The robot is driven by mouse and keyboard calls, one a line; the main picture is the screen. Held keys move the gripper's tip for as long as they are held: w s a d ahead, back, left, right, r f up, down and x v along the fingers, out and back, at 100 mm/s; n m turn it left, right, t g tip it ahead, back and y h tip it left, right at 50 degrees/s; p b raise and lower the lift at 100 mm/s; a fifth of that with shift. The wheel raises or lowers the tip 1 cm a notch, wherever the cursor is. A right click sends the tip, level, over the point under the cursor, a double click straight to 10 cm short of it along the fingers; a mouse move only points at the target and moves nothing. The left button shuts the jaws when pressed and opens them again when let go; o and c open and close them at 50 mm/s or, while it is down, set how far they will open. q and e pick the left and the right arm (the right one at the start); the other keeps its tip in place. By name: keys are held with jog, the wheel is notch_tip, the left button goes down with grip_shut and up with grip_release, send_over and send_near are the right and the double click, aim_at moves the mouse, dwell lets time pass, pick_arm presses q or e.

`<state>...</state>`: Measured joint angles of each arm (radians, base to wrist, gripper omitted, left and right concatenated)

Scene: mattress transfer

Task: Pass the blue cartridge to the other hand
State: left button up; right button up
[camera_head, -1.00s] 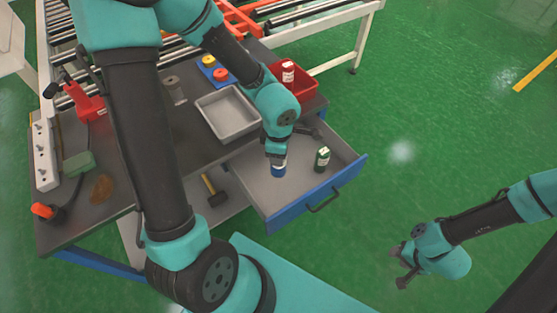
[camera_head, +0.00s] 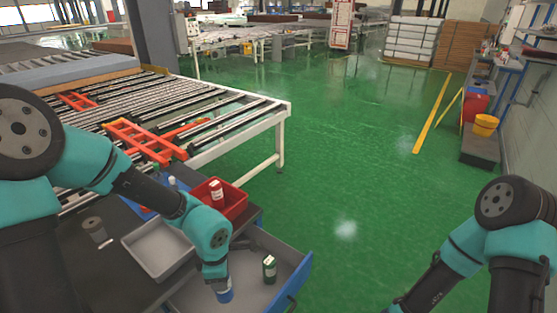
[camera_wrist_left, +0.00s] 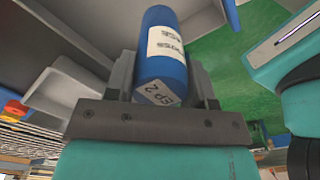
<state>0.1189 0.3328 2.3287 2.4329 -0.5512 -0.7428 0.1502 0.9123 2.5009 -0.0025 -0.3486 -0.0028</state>
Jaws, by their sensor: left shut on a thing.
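The blue cartridge (camera_wrist_left: 165,62) is a blue cylinder with a white label. It fills the space between the fingers of my left gripper (camera_wrist_left: 164,85), which is shut on it. In the head view the blue cartridge (camera_head: 225,295) shows just below my left gripper (camera_head: 220,284), over the open drawer. Whether it touches the drawer floor I cannot tell. My right arm comes in from the right in the head view, but its gripper is below the picture edge and hidden.
A green bottle (camera_head: 269,268) stands in the grey drawer (camera_head: 285,255), right of the cartridge. A grey tray (camera_head: 135,245) and a red bin (camera_head: 236,204) with a white bottle (camera_head: 215,190) sit on the workbench. A roller conveyor (camera_head: 190,115) lies behind.

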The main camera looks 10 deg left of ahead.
pick_arm(q)
jog(key=w+d+r+m, duration=0.1)
jog(key=w+d+m, duration=0.7)
jog(key=w+m, duration=0.1)
jog(key=w+d+r+m, duration=0.2)
jog(key=w+d+m, duration=0.6)
jog(key=w, duration=0.4)
jog(key=shift+w+d+m, duration=0.15)
jog(key=shift+w+m, duration=0.05)
jog(key=shift+m, duration=0.5)
jog(key=shift+f, duration=0.1)
jog(key=w+d+f+m, duration=0.2)
jog(key=d+f+m, duration=0.1)
jog(key=m, duration=0.5)
jog(key=shift+w+d+f, duration=0.35)
jog(key=shift+d+f, duration=0.05)
jog(key=shift+d, duration=0.2)
